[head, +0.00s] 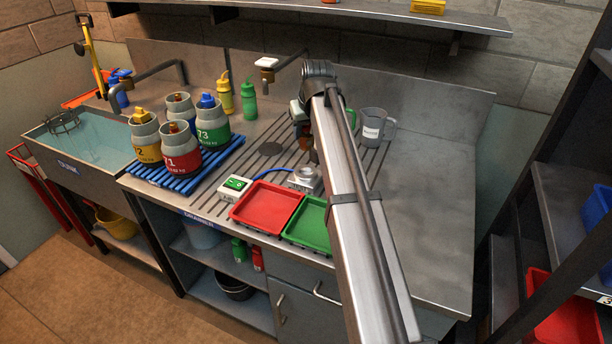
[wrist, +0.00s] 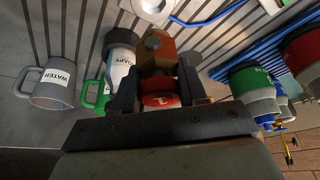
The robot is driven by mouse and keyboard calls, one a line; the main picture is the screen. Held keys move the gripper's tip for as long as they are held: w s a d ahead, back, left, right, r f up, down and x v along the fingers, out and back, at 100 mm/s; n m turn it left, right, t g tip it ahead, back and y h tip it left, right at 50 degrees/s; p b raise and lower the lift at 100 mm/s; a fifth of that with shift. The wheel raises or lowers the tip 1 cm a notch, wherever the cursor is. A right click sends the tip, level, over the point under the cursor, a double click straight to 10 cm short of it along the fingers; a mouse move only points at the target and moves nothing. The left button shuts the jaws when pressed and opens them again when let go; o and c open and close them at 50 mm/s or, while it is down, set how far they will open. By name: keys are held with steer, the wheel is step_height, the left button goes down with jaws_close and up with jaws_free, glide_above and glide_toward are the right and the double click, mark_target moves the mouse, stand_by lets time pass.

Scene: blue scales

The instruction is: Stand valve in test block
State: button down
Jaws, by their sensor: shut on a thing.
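My gripper (wrist: 157,88) is shut on the valve (wrist: 158,52) in the wrist view. The valve has a brass-brown body, with a red round part (wrist: 160,99) between the fingers. In the head view my arm hides most of the gripper and valve. A pale block with a round top and a blue hose, apparently the test block (head: 305,179), stands on the ribbed drainer behind the trays. It also shows, cut off, at the top of the wrist view (wrist: 152,6). The valve is apart from it. The valve's lower end cannot be made out.
A grey WATER mug (wrist: 54,86) and a SOAPY container (wrist: 121,62) stand close to the gripper. A red tray (head: 266,207) and green tray (head: 308,222) lie at the front. Numbered bottles stand on a blue rack (head: 184,181) at left. The right worktop is clear.

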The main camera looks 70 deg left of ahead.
mark_target(309, 147)
steer(key=shift+f, duration=4.95)
steer(key=shift+f, duration=0.15)
steer(key=c, duration=0.6)
jaws_free()
steer(key=v, duration=1.2)
